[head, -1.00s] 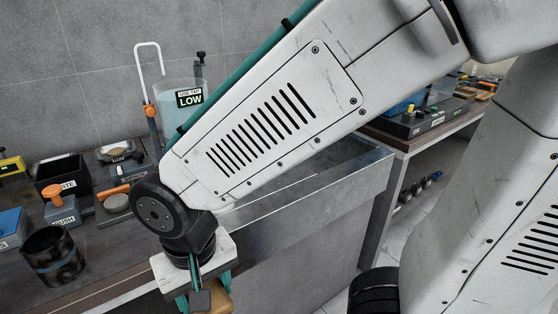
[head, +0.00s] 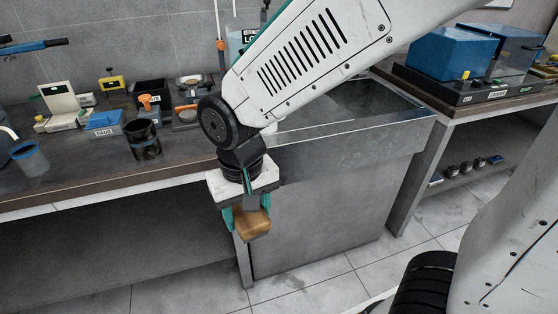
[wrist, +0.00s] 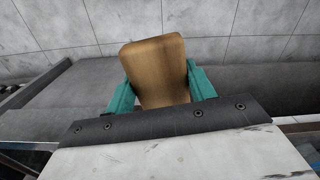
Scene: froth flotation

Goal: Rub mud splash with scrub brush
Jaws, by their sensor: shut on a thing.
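My gripper (head: 247,222) hangs in front of the bench, near the left front corner of the sink unit. It is shut on the scrub brush (head: 252,215), whose tan wooden back shows between the green fingers. In the wrist view the brush (wrist: 158,72) sits upright between both fingers, and its bristles are not visible. I cannot make out a mud splash for certain in either current view.
A grey sink unit (head: 330,205) stands right behind my gripper. The tiled floor (head: 330,280) in front is open.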

